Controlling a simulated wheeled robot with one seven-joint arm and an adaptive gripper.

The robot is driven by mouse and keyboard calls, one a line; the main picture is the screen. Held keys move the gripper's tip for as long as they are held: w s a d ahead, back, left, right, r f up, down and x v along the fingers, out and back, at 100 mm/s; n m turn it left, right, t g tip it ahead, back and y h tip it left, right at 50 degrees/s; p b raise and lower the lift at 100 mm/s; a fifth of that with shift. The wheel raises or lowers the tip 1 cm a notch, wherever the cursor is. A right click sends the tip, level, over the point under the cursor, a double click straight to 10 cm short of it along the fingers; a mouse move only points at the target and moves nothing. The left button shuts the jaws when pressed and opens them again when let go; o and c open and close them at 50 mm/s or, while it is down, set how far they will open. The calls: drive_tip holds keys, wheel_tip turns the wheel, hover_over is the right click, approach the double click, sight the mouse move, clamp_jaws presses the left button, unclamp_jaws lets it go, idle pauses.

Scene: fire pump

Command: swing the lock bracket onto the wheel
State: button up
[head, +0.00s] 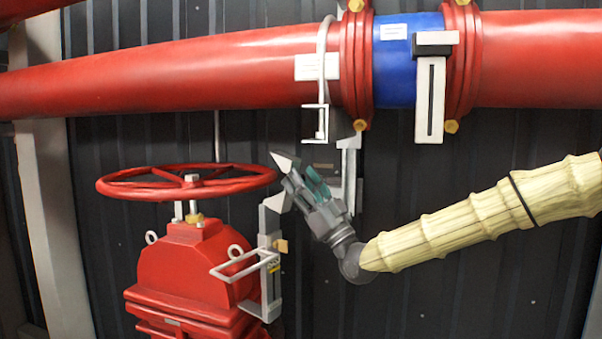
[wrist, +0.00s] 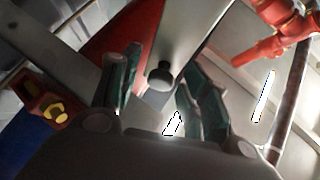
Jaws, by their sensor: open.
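The red handwheel (head: 187,183) lies flat on top of the red valve body in the head view. My gripper (head: 303,181) is open just right of the wheel rim, above and right of the bracket. In the wrist view a pale grey bar (wrist: 190,40) with a dark round knob lies between my open fingers (wrist: 160,95); contact is unclear.
A thick red pipe (head: 200,75) with a blue band (head: 395,60) and bolted flanges crosses above my gripper. A pale bracket (head: 347,165) hangs behind my gripper. The dark ribbed wall (head: 480,275) is behind; the space at lower right is clear.

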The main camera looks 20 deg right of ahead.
drive_tip(key=shift+w+a+r, duration=0.15)
drive_tip(key=shift+w+r, duration=0.05)
drive_tip(key=shift+c, duration=0.3)
clamp_jaws()
drive_tip(key=shift+w+a+r, duration=0.1)
drive_tip(key=shift+r, duration=0.05)
